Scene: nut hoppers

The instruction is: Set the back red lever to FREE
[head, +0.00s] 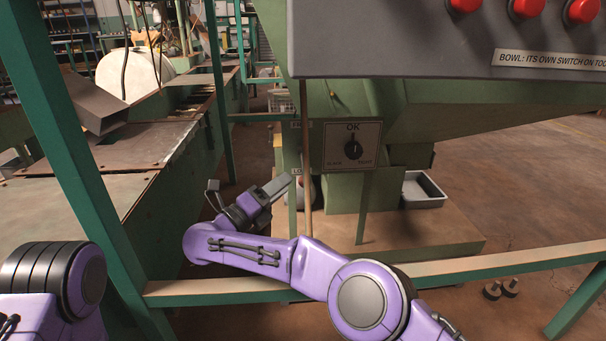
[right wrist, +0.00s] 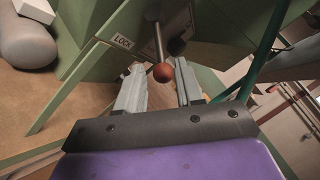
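The red lever shows in the right wrist view as a grey rod with a red ball knob (right wrist: 163,73). A LOCK label (right wrist: 124,42) is on the green panel beside the rod. My right gripper (right wrist: 160,66) is open, with one finger on each side of the knob and gaps visible on both sides. In the head view my right gripper (head: 277,186) is beside the green hopper frame, near a partly hidden label starting "LO" (head: 299,171). I cannot make out the lever clearly there. My left gripper is not in view.
A grey box with red buttons (head: 527,8) overhangs the top. A dial plate reading OK (head: 352,146) is right of the frame post. A rail (head: 470,263) crosses in front, and a green post (head: 75,165) stands left. A grey tray (head: 422,190) is behind.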

